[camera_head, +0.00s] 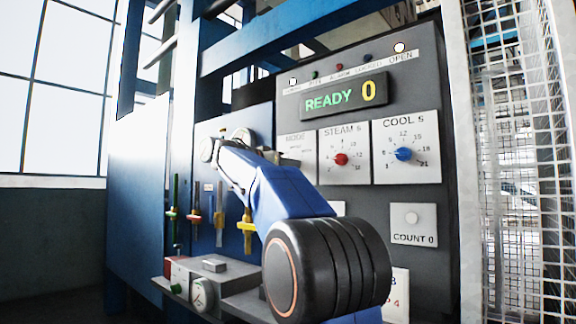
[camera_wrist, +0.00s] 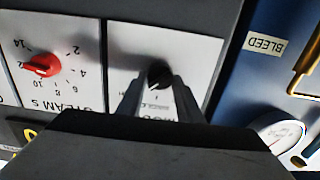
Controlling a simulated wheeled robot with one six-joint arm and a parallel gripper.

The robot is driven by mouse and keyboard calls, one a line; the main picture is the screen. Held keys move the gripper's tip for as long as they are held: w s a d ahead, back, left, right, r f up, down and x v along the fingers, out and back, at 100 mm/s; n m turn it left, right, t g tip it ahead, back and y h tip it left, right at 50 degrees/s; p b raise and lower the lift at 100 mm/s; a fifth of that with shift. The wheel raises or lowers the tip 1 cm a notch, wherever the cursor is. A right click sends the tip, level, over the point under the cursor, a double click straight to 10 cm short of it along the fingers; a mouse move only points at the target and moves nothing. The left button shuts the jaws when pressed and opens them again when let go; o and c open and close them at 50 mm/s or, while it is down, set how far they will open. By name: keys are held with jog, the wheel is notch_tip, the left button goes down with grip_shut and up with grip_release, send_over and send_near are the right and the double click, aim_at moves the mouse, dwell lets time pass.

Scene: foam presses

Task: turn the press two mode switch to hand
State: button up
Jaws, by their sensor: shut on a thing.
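The mode switch, a small black knob (camera_wrist: 158,73), sits on a white panel in the upper middle of the wrist view. My gripper (camera_wrist: 157,84) has one finger on each side of the knob and is shut on it. A pale pointer line shows on the knob, but the position labels are partly covered and too blurred to read. In the head view the white MODE panel (camera_head: 296,141) shows only in part. My arm hides its knob and the fingertips there.
The STEAM dial with its red knob (camera_head: 340,159) and the COOL dial with its blue knob (camera_head: 403,154) are right of the MODE panel. Above, a display (camera_head: 343,95) reads READY 0. A pressure gauge (camera_wrist: 279,131) is near the wrist. A wire mesh guard (camera_head: 515,150) stands at right.

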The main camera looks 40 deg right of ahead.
jog(key=shift+w+f+n, duration=0.15)
jog(key=shift+n, duration=4.3)
jog(key=shift+w+f+n, duration=0.1)
jog(key=shift+n, duration=4.35)
jog(key=o, duration=1)
jog(key=shift+o, duration=0.2)
